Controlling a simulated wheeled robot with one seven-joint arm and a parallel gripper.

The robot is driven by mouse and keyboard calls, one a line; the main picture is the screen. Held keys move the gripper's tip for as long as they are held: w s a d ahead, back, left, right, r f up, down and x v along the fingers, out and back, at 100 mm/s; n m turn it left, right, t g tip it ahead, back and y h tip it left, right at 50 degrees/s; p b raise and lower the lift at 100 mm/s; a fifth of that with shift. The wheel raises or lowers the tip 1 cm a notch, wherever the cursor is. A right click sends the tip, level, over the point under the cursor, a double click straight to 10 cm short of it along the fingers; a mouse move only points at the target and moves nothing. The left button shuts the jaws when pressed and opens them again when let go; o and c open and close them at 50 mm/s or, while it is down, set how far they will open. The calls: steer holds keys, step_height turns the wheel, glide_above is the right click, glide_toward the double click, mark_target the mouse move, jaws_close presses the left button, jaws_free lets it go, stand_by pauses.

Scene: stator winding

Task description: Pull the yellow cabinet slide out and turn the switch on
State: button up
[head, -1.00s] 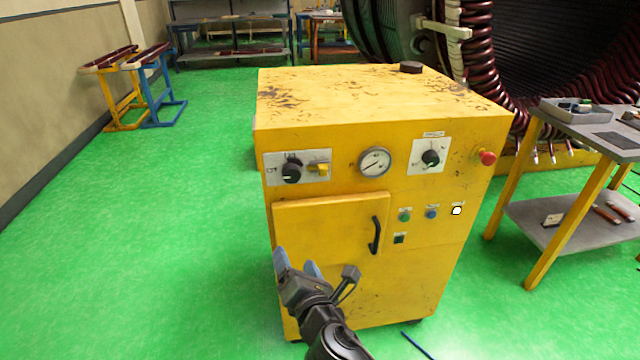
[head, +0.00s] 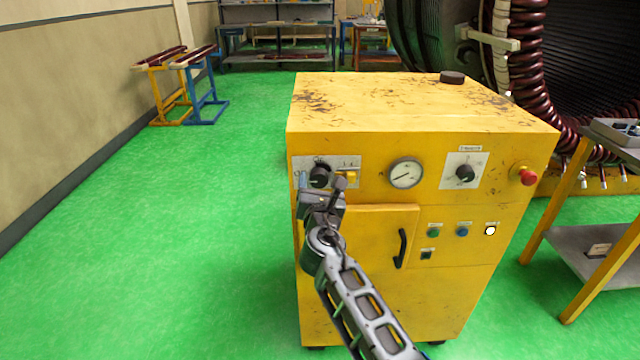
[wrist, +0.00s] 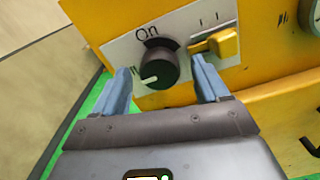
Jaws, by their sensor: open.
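The yellow cabinet (head: 480,310) stands on the green floor. At its upper left is a grey panel with a black rotary switch (head: 320,176) and a yellow slide (head: 347,177). In the wrist view the switch (wrist: 158,68) has a white mark pointing lower left, away from the "On" label above it. The yellow slide (wrist: 222,43) sticks out right of the switch. My gripper (wrist: 160,88) is open, its blue fingertips on either side of the switch in the picture; contact cannot be told. The right fingertip is close to the slide. In the head view my gripper (head: 316,184) partly hides the panel.
The cabinet front also has a gauge (head: 406,173), a second black knob (head: 465,174), a red button (head: 526,175) and a door with a black handle (head: 401,248). A grey-topped table (head: 615,140) stands at right.

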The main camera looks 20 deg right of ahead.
steer(key=shift+w+d, duration=0.15)
steer(key=shift+w, duration=0.4)
steer(key=c, duration=1.1)
